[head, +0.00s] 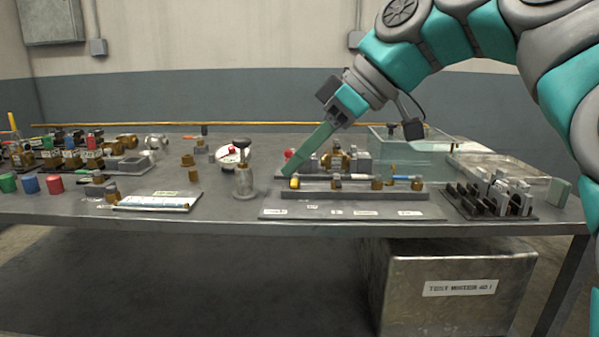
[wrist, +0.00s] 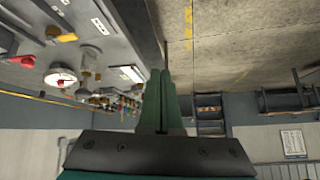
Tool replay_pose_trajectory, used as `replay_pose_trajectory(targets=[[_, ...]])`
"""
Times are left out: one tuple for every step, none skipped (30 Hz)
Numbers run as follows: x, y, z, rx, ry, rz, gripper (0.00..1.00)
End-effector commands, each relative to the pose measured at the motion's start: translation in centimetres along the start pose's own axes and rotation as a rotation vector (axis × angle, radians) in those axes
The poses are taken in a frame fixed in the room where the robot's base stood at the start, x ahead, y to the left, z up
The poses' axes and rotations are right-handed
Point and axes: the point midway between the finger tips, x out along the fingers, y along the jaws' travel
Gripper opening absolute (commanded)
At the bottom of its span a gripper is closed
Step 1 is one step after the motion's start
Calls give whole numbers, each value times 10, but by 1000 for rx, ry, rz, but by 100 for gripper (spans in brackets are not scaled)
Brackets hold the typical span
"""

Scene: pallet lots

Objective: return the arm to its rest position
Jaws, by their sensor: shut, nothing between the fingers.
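My gripper (head: 291,171) shows in the head view with its green fingers together and nothing between them. It points down and to the left over the right half of the grey workbench (head: 235,208). The fingertips are close above a long grey bar (head: 340,194) with small fittings on it; I cannot tell whether they touch. In the wrist view my gripper (wrist: 158,75) is shut, and that view is turned, with the bench at upper left and the floor at upper right. My arm reaches in from the right edge of the head view.
A black rack (head: 490,202) sits at the right end. Colored caps (head: 54,184) and valves crowd the left. A metal box (head: 450,300) is under the bench.

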Motion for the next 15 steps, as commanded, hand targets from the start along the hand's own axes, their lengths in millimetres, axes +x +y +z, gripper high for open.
replay_pose_trajectory(targets=[[5, -4, 5, 18, -19, 0, 0], [8, -5, 8, 30, -30, 2, 0], [11, -8, 12, 49, -44, 5, 0], [14, -10, 16, 64, -57, 7, 0], [19, -13, 20, 82, -71, 8, 0], [23, -16, 27, 106, -89, 14, 0], [27, -18, 32, 129, -103, 21, 0], [32, -22, 38, 151, -122, 27, 0], [39, -26, 49, 187, -149, 36, 0], [45, -29, 57, 216, -171, 42, 0], [51, -32, 66, 246, -193, 48, 0], [58, -36, 77, 285, -218, 63, 0], [64, -39, 87, 316, -239, 72, 0], [68, -42, 97, 347, -258, 83, 0], [76, -47, 111, 389, -287, 93, 0]])
